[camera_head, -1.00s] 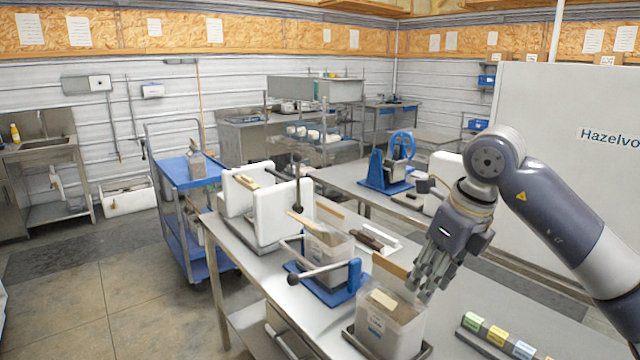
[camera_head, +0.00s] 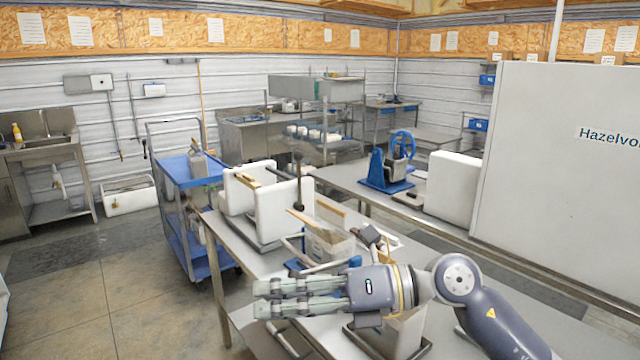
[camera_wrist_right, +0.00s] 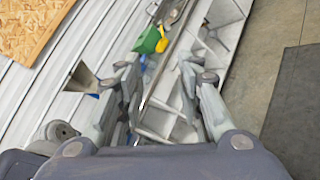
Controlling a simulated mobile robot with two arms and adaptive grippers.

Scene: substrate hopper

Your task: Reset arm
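My right gripper (camera_head: 262,298) is stretched out level over the front of the steel table, its fingers pointing left in the head view. In the right wrist view its fingers (camera_wrist_right: 158,72) stand apart with nothing between them. The forearm crosses in front of a clear container (camera_head: 400,335), hiding much of it. My left gripper is not in view.
The steel table (camera_head: 243,252) carries a white-walled holder (camera_head: 272,213) and another clear container (camera_head: 328,245) behind my gripper. A blue cart (camera_head: 190,172) stands to the left. Open floor (camera_head: 80,300) lies at lower left. A large white cabinet (camera_head: 560,180) stands at right.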

